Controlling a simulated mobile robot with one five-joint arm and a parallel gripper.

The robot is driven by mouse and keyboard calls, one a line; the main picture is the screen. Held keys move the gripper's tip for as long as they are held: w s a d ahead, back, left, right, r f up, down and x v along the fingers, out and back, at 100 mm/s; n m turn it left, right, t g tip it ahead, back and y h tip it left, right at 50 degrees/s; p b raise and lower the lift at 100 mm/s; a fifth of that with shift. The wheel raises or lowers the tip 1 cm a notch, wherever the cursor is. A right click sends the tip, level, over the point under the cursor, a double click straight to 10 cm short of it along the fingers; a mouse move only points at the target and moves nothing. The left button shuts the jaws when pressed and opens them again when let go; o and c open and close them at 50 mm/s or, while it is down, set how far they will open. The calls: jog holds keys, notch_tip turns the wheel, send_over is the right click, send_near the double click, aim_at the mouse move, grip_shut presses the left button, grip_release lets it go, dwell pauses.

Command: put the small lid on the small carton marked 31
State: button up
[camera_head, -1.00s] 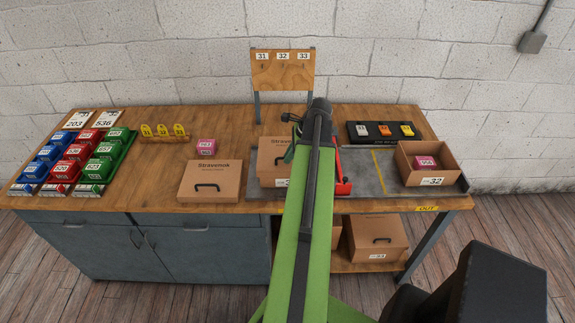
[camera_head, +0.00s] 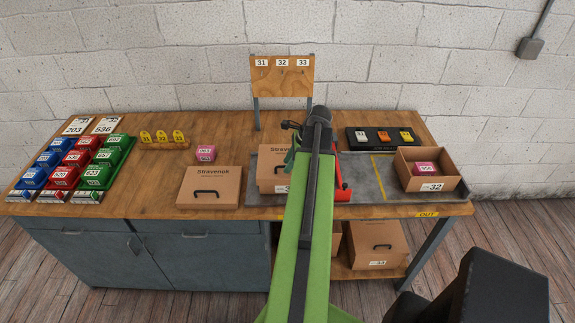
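A brown carton (camera_head: 266,186) stands on the grey mat at the middle of the bench, partly behind my arm. Its front label begins with 3; the rest is hidden. A brown lid (camera_head: 270,156) with printed lettering and a dark handle shows at its top; I cannot tell whether it is seated or just above. My gripper (camera_head: 291,156) is at this lid, mostly hidden behind my green arm, so its fingers cannot be read. A wider brown lid-like piece marked Stravenok (camera_head: 210,180), with a black handle, lies on the bench to the left.
An open carton marked 32 (camera_head: 441,171) holds a pink box (camera_head: 425,168) at the right. A red object (camera_head: 342,182) stands right of my arm. Coloured bins (camera_head: 75,160) fill the left end. A carton (camera_head: 377,244) sits on the lower shelf.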

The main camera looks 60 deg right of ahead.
jog(key=p+v, duration=1)
jog(key=v, duration=0.1)
jog(key=shift+s+r, duration=0.2)
jog(key=shift+r, duration=0.15)
jog(key=shift+d, duration=0.1)
jog(key=w+a+f+n+g, duration=0.1)
jog(key=w+a+n+g, duration=0.1)
jog(key=w+a+n, duration=0.75)
jog(key=w+a+f+n+g, duration=0.1)
jog(key=w+a+n, duration=0.4)
jog(key=w+a, duration=0.85)
jog(key=a+n+g+h, duration=0.1)
jog(key=a+n, duration=1.3)
jog(key=a, duration=1.7)
jog(key=shift+w+a+n+g, duration=0.2)
jog(key=shift+w+n+g, duration=0.1)
jog(key=shift+n, duration=0.05)
